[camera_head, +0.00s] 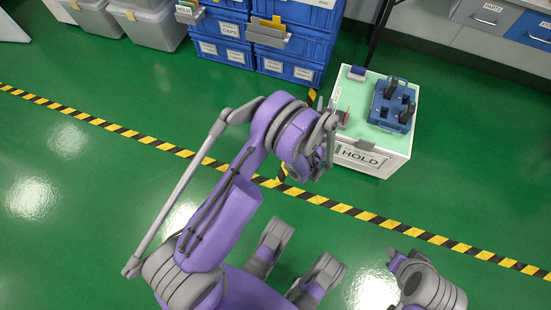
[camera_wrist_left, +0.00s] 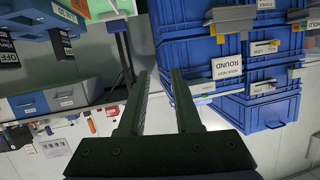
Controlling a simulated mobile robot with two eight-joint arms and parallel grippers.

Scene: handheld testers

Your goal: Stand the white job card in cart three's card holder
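My left gripper (camera_head: 333,120) is over the left edge of a white-sided cart (camera_head: 388,163) with a green top and a HOLD sign. In the left wrist view my left gripper (camera_wrist_left: 159,72) has its two dark fingers well apart, with nothing seen between them. A grey holder (camera_head: 270,36) with a yellow card is on the blue bins. I cannot tell which cart is cart three.
A blue case with dark handheld testers (camera_head: 393,105) stands on the cart top. Stacked blue bins (camera_head: 300,42) and grey lidded tubs (camera_head: 148,27) are at the back. Grey and blue drawers (camera_head: 485,15) are at the upper right. The green floor (camera_head: 90,165) is clear.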

